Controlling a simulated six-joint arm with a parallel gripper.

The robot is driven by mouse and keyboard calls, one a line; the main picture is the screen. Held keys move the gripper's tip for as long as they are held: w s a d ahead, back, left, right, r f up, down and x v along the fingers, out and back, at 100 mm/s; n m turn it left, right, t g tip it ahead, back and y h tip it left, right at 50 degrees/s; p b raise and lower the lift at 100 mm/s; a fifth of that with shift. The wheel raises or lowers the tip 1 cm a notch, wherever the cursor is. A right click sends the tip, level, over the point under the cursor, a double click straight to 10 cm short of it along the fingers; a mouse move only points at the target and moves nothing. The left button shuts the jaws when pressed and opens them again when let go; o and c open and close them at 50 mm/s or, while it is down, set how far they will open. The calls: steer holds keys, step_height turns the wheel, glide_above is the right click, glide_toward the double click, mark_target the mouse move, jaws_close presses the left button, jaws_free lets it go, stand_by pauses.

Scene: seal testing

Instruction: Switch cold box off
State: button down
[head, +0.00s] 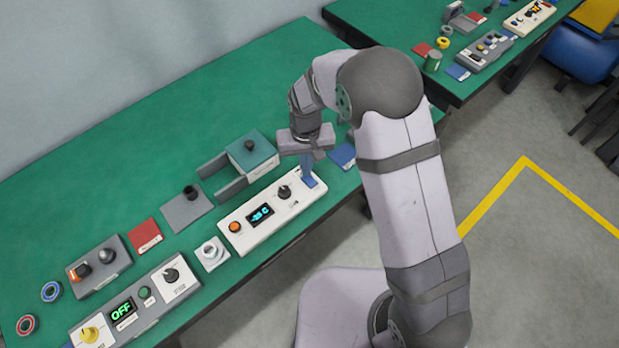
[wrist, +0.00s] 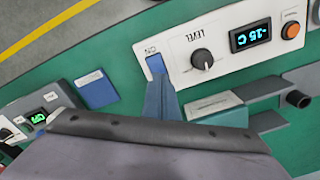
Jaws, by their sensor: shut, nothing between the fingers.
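The cold box panel (head: 262,233) is a white slab near the front edge of the green bench. Its lit display (head: 260,215) reads about -15 C, and it also shows upside down in the wrist view (wrist: 250,36). A black level knob (wrist: 202,60) sits between the display and a blue switch (wrist: 155,63) at the panel's end, with an ON label beside it. My gripper (head: 308,170) points down at that end with its blue fingers shut and empty. In the wrist view the fingertips (wrist: 157,80) overlap the switch's edge; I cannot tell whether they touch.
A orange button (head: 235,227) is at the panel's other end. A green-topped block (head: 250,150) and a grey plate with a black knob (head: 187,210) stand behind it. A blue card (head: 343,156) lies to the right. A grey panel showing OFF (head: 122,310) is front left.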

steer(key=shift+f+b, duration=0.5)
steer(key=shift+f, duration=0.3)
stand_by(0.4)
steer(key=shift+r, duration=0.1)
step_height(320, 180, up, 7)
steer(key=p, duration=0.5)
steer(key=shift+p, duration=0.35)
stand_by(0.5)
